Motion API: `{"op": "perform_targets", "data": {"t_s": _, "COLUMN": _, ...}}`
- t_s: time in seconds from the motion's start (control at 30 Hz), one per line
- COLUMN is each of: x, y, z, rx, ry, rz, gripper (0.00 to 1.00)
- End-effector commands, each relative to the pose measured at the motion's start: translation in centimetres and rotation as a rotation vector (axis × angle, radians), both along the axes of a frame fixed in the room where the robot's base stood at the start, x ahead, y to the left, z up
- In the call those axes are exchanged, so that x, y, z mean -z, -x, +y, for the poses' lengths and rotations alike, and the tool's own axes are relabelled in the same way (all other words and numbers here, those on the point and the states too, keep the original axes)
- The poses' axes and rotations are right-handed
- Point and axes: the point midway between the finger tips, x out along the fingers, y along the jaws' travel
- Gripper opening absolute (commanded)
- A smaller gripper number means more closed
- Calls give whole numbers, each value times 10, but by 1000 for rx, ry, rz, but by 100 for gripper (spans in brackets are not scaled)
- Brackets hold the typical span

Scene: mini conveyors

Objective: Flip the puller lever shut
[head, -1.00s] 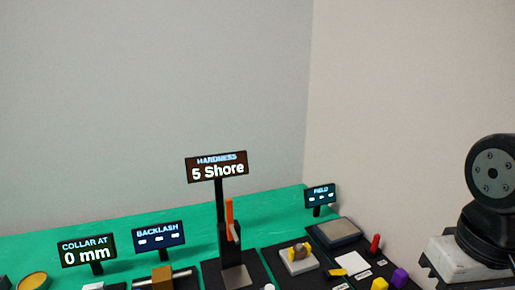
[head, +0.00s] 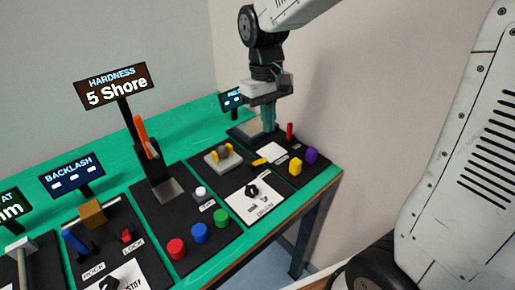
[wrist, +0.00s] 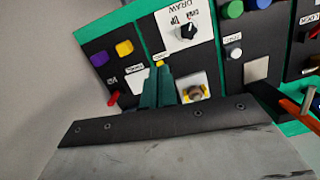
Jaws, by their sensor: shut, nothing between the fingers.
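Labels are too small to confirm which lever is the puller's. A small flat yellow lever (head: 259,162) lies beside a pale block (head: 217,161) that carries a brown round part between yellow jaws. Its yellow end (wrist: 160,64) shows just past my fingertips in the wrist view. A red upright lever (head: 289,131) stands on the panel farther right, and it also shows in the wrist view (wrist: 113,98). My gripper (head: 268,128) is shut and empty, pointing down over the far right of the bench, behind the yellow lever. Its teal fingers (wrist: 157,72) hide part of the panel.
A black knob (head: 251,190) sits on a white plate in front. Yellow (head: 295,167) and purple (head: 311,155) knobs are at right. The hardness stand (head: 148,147) with its orange lever rises at left. Coloured buttons (head: 199,233) are in front. Walls close the back.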

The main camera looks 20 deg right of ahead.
Motion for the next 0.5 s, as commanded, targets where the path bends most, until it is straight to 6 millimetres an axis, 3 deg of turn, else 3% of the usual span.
{"op": "perform_targets", "data": {"t_s": 0.03, "x": 8, "y": -18, "z": 5, "rx": -20, "ry": -1, "rz": 3, "gripper": 0}}
{"op": "perform_targets", "data": {"t_s": 0.13, "x": 16, "y": -48, "z": 12, "rx": -56, "ry": -6, "rz": -11, "gripper": 0}}
{"op": "perform_targets", "data": {"t_s": 0.27, "x": 10, "y": -81, "z": 17, "rx": -97, "ry": -15, "rz": -68, "gripper": 0}}
{"op": "perform_targets", "data": {"t_s": 0.33, "x": 7, "y": -87, "z": 18, "rx": -119, "ry": -19, "rz": -94, "gripper": 0}}
{"op": "perform_targets", "data": {"t_s": 0.5, "x": 26, "y": -84, "z": 18, "rx": -126, "ry": -19, "rz": -89, "gripper": 0}}
